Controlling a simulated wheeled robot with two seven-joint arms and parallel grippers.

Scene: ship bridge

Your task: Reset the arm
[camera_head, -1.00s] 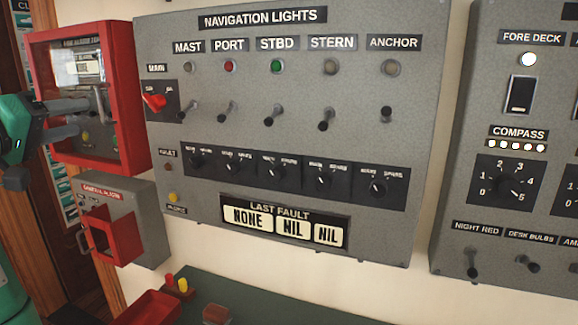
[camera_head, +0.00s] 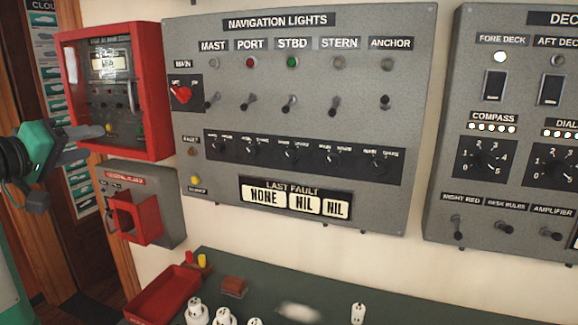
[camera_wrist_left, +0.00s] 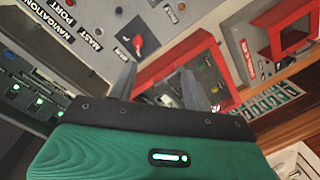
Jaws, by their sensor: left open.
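My left gripper (camera_head: 94,142) comes in from the left in the head view, with its two grey fingers spread apart and nothing between them. It is in front of the lower left of the red-framed glass box (camera_head: 163,95); I cannot tell the exact gap. In the left wrist view my left gripper (camera_wrist_left: 156,76) also shows its fingers apart, with the red frame (camera_wrist_left: 212,50) behind them. My right gripper is not in view.
The navigation lights panel (camera_head: 310,110) and a second grey switch panel (camera_head: 540,110) fill the wall. A small alarm box with a red guard (camera_head: 137,218) sits below the red frame. A green desk (camera_head: 330,285) holds a red tray (camera_head: 165,298) and several white plugs.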

